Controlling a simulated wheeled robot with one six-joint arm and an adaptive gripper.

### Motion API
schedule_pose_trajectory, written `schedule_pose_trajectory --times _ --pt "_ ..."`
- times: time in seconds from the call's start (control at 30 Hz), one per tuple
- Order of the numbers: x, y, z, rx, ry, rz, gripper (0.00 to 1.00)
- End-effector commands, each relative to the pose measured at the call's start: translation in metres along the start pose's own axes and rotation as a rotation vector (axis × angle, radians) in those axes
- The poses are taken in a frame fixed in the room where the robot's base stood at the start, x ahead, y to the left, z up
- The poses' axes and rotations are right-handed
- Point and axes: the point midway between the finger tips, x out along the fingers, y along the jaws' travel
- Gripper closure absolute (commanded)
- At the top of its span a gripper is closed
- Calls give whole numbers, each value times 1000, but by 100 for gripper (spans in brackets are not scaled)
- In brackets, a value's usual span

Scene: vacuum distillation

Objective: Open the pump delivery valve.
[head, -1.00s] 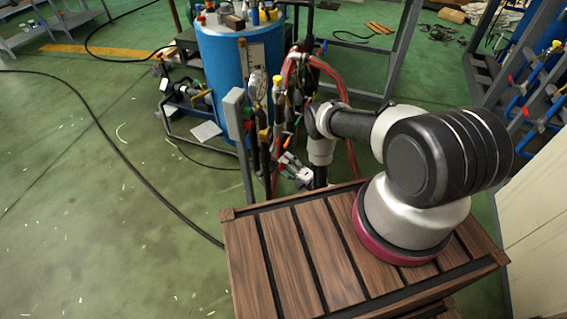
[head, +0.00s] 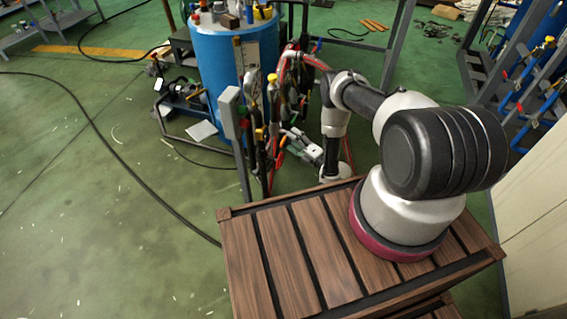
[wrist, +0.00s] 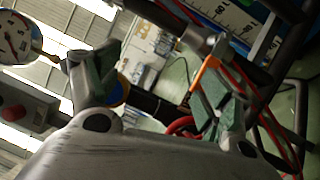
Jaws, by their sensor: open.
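My gripper (wrist: 158,88) is open in the wrist view, one dark green-padded finger on each side. An orange lever handle (wrist: 204,74) on a grey metal pipe fitting (wrist: 208,45) shows beside the right finger. I cannot tell whether they touch, or whether this is the pump delivery valve. No object is clearly held between the fingers. In the head view my gripper (head: 300,146) is beside a cluster of pipes and small coloured handles, including a yellow one (head: 272,78), in front of the blue tank (head: 222,62). The handles there are too small to tell apart.
Red hoses (head: 288,62) hang close to my arm. A grey post (head: 235,130) stands left of the pipes. A round gauge (wrist: 15,38) and a grey box with a red button (wrist: 22,108) are near the left finger.

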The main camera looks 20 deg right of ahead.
Motion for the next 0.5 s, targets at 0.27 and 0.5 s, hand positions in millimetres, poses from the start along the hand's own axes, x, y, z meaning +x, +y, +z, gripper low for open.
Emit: schedule_pose_trajectory --times 0.27,0.5 --pt "52 45 25 499 186 -288 21" --pt "18 28 -10 1114 110 -786 21"
